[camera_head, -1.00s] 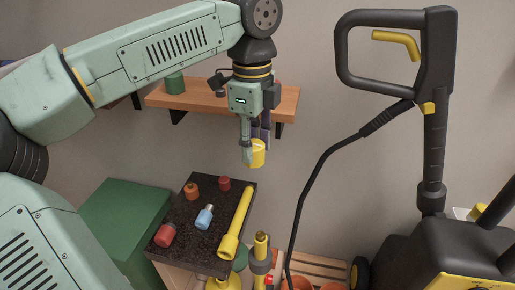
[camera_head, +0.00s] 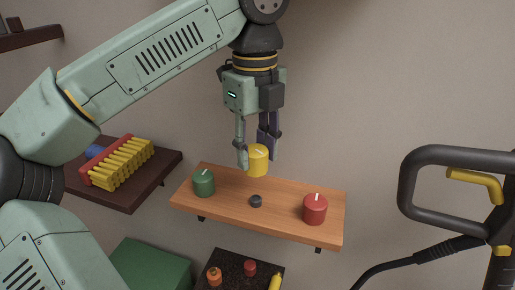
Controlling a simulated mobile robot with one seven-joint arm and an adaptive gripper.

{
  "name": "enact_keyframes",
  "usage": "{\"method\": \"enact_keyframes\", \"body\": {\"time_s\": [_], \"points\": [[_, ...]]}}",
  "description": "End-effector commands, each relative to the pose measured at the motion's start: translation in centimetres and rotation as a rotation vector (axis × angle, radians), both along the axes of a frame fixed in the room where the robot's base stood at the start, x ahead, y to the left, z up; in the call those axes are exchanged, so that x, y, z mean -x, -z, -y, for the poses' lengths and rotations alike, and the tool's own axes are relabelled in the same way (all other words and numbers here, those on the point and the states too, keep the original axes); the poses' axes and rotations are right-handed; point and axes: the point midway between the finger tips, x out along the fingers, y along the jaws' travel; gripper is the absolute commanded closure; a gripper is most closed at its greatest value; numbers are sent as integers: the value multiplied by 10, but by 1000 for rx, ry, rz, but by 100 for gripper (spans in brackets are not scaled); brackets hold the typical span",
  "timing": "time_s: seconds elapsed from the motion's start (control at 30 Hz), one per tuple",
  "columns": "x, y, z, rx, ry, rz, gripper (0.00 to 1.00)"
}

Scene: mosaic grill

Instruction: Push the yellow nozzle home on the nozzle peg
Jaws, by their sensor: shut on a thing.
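The yellow nozzle (camera_head: 258,163) is a short cylinder with a pale mark on top. My gripper (camera_head: 256,153) points down and is shut on it, one finger on its left side and the other behind its right. It appears over the back part of the wooden shelf (camera_head: 285,219); its exact height is hard to tell. A small dark round peg (camera_head: 256,201), seemingly the nozzle peg, stands bare on the shelf. In the picture it lies just below the nozzle, with a gap between them.
A green nozzle (camera_head: 204,183) stands left of the peg and a red one (camera_head: 315,209) right. A dark shelf (camera_head: 120,191) with a yellow-and-red brush-like thing (camera_head: 122,162) is at left. A pressure washer handle (camera_head: 410,195) rises at right. A green box (camera_head: 152,268) is below.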

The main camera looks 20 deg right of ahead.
Motion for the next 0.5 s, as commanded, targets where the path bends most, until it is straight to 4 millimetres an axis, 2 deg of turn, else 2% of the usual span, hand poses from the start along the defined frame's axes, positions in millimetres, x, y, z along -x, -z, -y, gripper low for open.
{"method": "enact_keyframes", "body": {"time_s": [0.37, 0.5], "points": [[0, 0, 0, -1, -2, 0, 100], [0, 8, 0, 0, 0, 0, 100]]}}
